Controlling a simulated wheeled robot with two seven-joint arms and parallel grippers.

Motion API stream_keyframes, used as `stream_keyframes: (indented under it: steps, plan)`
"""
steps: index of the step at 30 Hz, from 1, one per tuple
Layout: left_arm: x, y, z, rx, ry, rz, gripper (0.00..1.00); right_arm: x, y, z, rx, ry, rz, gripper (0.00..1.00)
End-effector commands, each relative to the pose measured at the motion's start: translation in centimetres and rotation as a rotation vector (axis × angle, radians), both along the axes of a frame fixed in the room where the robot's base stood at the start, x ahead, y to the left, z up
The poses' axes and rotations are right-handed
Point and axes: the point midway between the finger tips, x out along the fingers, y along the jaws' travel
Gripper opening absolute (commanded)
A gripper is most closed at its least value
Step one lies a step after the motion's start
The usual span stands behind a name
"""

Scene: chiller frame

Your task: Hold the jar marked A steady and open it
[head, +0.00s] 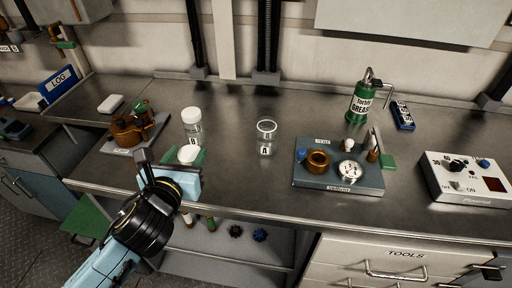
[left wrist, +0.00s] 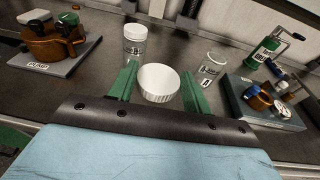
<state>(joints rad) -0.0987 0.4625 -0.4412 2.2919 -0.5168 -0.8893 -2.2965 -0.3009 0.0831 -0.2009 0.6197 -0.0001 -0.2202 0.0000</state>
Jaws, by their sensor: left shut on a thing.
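The jar marked A (head: 266,138) is a clear glass jar standing upright on the steel bench, with an open rim and no lid on it. It also shows in the left wrist view (left wrist: 211,70). My left gripper (head: 186,160) is shut on a white ribbed lid (left wrist: 158,84), held between its green fingers. The gripper and lid are to the left of jar A, apart from it, over the front of the bench. My right gripper is not in view.
A jar marked B (head: 192,124) with a white lid stands just behind my left gripper. A pump (head: 133,129) is at left. A valve tray (head: 338,180), a green grease can (head: 358,104) and a control box (head: 468,180) are at right. Bench around jar A is clear.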

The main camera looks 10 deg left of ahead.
Motion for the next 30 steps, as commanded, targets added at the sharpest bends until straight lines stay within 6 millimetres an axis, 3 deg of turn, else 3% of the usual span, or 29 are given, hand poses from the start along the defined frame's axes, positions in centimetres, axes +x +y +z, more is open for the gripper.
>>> stream_keyframes:
  steps: [4,11,18,26,30]
  plan:
    - [3.6,-1.4,-0.5,0.006,-0.003,-0.019,0.28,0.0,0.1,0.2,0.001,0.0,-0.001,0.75]
    - [7.6,-3.1,-1.3,0.018,-0.001,-0.042,0.28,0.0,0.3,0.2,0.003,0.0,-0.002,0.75]
    - [8.0,-3.5,-5.9,0.018,0.003,-0.047,0.28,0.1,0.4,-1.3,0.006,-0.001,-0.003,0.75]
    - [8.0,-3.4,-8.1,0.02,0.0,-0.046,0.28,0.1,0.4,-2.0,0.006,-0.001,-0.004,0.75]
    - [7.9,-3.4,-10.2,0.019,0.003,-0.046,0.28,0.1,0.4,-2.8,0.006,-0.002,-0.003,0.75]
